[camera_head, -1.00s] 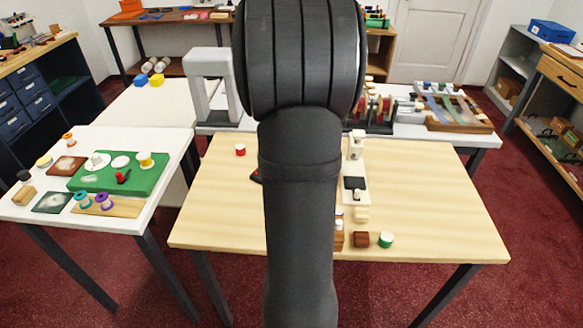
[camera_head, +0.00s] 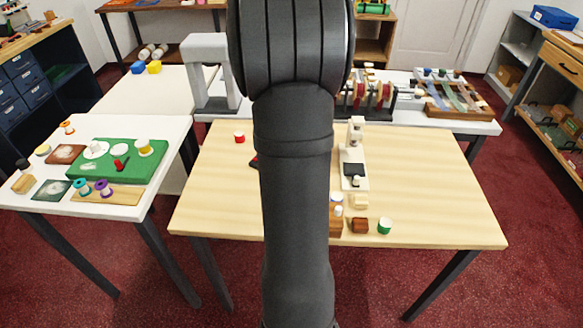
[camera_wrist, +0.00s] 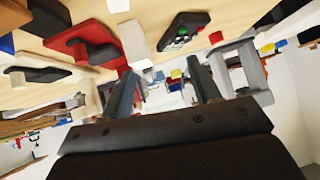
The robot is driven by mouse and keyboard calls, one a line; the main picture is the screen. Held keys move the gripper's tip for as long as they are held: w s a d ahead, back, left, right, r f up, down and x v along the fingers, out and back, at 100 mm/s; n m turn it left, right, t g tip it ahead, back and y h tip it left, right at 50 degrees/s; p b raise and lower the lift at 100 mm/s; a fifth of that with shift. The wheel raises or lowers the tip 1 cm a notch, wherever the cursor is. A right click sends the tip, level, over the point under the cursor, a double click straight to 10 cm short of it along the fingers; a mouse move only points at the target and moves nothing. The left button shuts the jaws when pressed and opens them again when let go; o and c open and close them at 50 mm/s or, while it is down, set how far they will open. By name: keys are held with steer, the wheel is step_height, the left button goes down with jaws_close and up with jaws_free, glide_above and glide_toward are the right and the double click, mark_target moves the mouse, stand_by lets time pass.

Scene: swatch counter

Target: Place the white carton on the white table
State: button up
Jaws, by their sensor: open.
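My gripper (camera_wrist: 163,78) shows in the wrist view with its two dark fingers apart and nothing between them. A pale white block (camera_wrist: 133,43), which may be the white carton, stands beyond the fingertips, beside a red piece; the wrist view is turned over. I cannot pick out the white carton for certain in the head view, where my arm covers the middle of the wooden table. A white table (camera_head: 112,209) stands at the left; which white table the task names is not clear.
The left table bears a green mat (camera_head: 130,174) and several spools. A grey arch (camera_head: 208,75) stands behind. The wooden table's right side is clear.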

steer(key=s+d+t+h, duration=0.2)
steer(key=s+d+t, duration=0.15)
steer(key=s, duration=0.35)
steer(key=shift+t, duration=0.25)
steer(key=x, duration=1.2)
steer(key=shift+w+a+r, duration=0.1)
steer(key=shift+a+r, duration=0.15)
steer(key=shift+r, duration=0.1)
steer(key=shift+a+x, duration=0.15)
steer(key=shift+x, duration=1.2)
steer(key=shift+a+x, duration=0.1)
steer(key=shift+x, duration=1.25)
steer(key=c, duration=1.2)
steer(key=shift+r, duration=0.15)
